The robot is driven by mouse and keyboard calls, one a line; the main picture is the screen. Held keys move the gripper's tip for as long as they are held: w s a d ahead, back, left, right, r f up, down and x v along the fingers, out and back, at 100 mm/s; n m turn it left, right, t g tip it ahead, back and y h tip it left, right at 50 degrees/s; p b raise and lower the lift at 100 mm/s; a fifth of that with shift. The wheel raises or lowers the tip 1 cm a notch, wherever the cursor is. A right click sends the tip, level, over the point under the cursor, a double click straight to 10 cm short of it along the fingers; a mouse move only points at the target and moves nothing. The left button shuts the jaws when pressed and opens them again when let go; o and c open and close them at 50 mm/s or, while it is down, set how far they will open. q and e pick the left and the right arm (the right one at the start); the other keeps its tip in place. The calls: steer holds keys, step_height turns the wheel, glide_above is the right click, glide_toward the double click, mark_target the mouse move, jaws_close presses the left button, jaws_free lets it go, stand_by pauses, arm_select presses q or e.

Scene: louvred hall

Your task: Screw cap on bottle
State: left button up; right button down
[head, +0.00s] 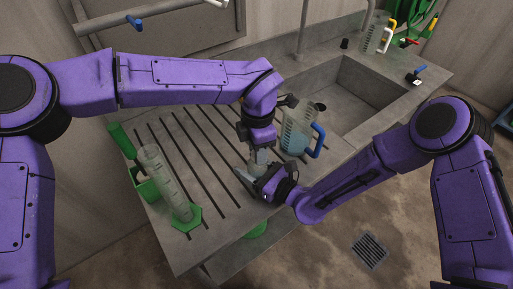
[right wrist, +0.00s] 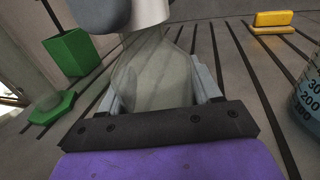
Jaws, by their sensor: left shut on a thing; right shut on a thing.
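A clear, greyish bottle (right wrist: 155,75) stands between the fingers of my right gripper (right wrist: 155,95), which is shut on its body. In the head view my right gripper (head: 256,174) is low over the grooved drainboard and largely hides the bottle. A pale cap (right wrist: 150,14) shows at the bottle's top, partly cut off by the upper edge of the right wrist view. My left gripper (head: 258,151) points down from above, shut on the cap at the bottle's mouth. I cannot tell whether the cap is seated on the thread.
A measuring jug (head: 297,128) with a blue handle stands just right of the grippers. A tall measuring cylinder (head: 165,180) on a green foot and a green box (right wrist: 70,52) stand left. A yellow item (right wrist: 272,20) lies behind. The sink (head: 365,95) is at the back right.

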arm_select(q)
steer(key=m, duration=0.6)
steer(key=shift+d+m, duration=0.1)
steer(key=shift+m, duration=0.2)
steer(key=m, duration=0.6)
steer(key=shift+s, duration=0.1)
steer(key=m, duration=0.6)
steer(key=shift+m, duration=0.4)
steer(key=m, duration=0.5)
steer(key=shift+s, duration=0.15)
steer(key=m, duration=0.4)
steer(key=shift+s, duration=0.1)
steer(key=o, duration=1)
steer(key=shift+c, duration=0.2)
steer(key=shift+o, duration=0.2)
steer(key=shift+f, duration=0.1)
